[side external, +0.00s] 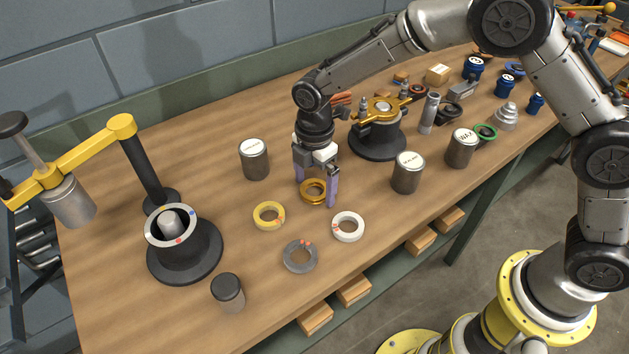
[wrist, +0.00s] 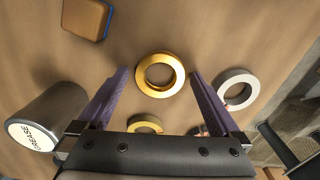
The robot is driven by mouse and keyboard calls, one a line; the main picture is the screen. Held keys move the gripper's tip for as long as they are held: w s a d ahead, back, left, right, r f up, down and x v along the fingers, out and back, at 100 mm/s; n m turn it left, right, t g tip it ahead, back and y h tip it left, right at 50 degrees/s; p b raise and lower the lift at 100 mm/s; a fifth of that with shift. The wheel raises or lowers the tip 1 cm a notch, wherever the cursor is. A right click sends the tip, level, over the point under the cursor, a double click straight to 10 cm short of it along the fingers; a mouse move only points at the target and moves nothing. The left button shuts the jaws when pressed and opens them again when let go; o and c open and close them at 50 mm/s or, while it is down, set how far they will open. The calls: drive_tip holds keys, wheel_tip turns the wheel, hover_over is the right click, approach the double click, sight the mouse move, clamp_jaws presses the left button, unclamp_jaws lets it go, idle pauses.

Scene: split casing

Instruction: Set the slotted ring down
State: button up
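A gold ring (side external: 314,197) lies on the bench between the fingers of my gripper (side external: 317,194). In the wrist view the gold ring (wrist: 160,89) shows whole, with a gap to each purple finger of my gripper (wrist: 160,75). The fingers are spread and hold nothing. A yellow ring (side external: 259,222), a white ring (side external: 348,238) and a grey ring (side external: 291,262) lie nearby, each with small red marks. Which one is the slotted ring I cannot tell for sure; no slot is clear on the gold ring.
A black-based casing (side external: 184,250) with a yellow swing arm (side external: 85,155) stands at left. Cans stand on both sides of my gripper, one left (side external: 255,162), one right (side external: 407,178). A dark-lidded jar (side external: 228,293) is near the front edge. A gold-topped fixture (side external: 377,140) stands behind.

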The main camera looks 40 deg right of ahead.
wheel_tip(320, 180, up, 14)
drive_tip(key=shift+w, duration=0.15)
idle(0.5)
drive_tip(key=s+d+r+m+t, duration=0.2)
drive_tip(key=s+d+r+m, duration=0.3)
drive_tip(key=s+d+r, duration=0.15)
drive_tip(key=s+d+m+t, duration=0.1)
drive_tip(key=s+d+m, duration=0.5)
drive_tip(key=s, duration=0.4)
drive_tip(key=s+d+m+t, duration=0.2)
drive_tip(key=s+d+m, duration=0.4)
drive_tip(key=s+m, duration=0.2)
drive_tip(key=s, duration=0.2)
drive_tip(key=shift+s+d+f+m+t, duration=0.25)
drive_tip(key=shift+s+f+m+t, duration=0.05)
drive_tip(key=shift+s, duration=0.05)
